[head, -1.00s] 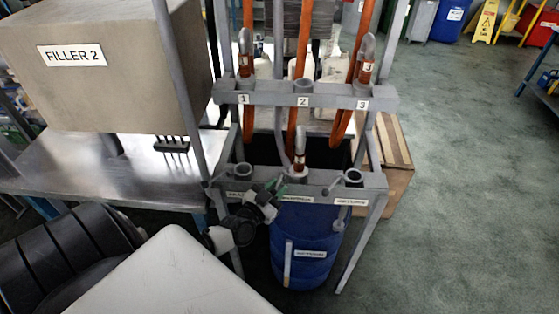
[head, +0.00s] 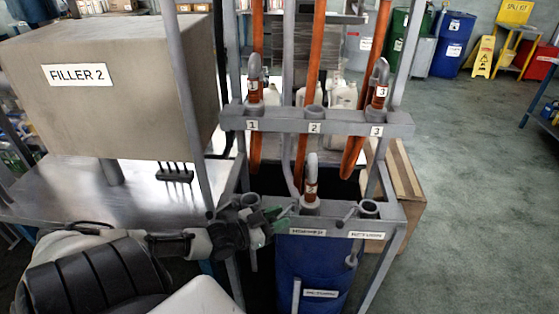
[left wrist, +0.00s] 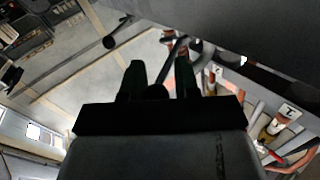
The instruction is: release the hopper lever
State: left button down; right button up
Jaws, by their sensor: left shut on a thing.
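My left gripper (head: 268,220) is at the front of the stand's lower rail, between the left port (head: 250,201) and the middle port. In the left wrist view its two dark fingers (left wrist: 158,80) are shut around a small dark knob (left wrist: 155,92). A dark rod, seemingly the hopper lever (left wrist: 174,56), runs up and to the right from there. In the head view the gripper hides most of this lever. A similar lever (head: 349,213) sits free beside the right port (head: 368,207). My right gripper is not in view.
A nozzle (head: 311,180) stands in the middle port. Nozzles numbered 1 (head: 254,80) and 3 (head: 379,82) hang in the upper rail (head: 340,125). A blue drum (head: 315,265) is below. The FILLER 2 box (head: 110,100) stands left. Open floor (head: 470,200) lies right.

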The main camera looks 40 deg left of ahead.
pick_arm(q)
jog(key=shift+s+d+f, duration=0.1)
jog(key=shift+d+f, duration=0.05)
jog(key=shift+d, duration=0.1)
jog(key=c, duration=1.2)
grip_release()
jog(key=shift+o, duration=1.2)
jog(key=shift+d, duration=0.15)
jog(key=shift+s+a, duration=0.25)
jog(key=shift+a, duration=0.05)
jog(key=v, duration=1)
jog(key=shift+p, duration=0.3)
jog(key=shift+d, duration=0.15)
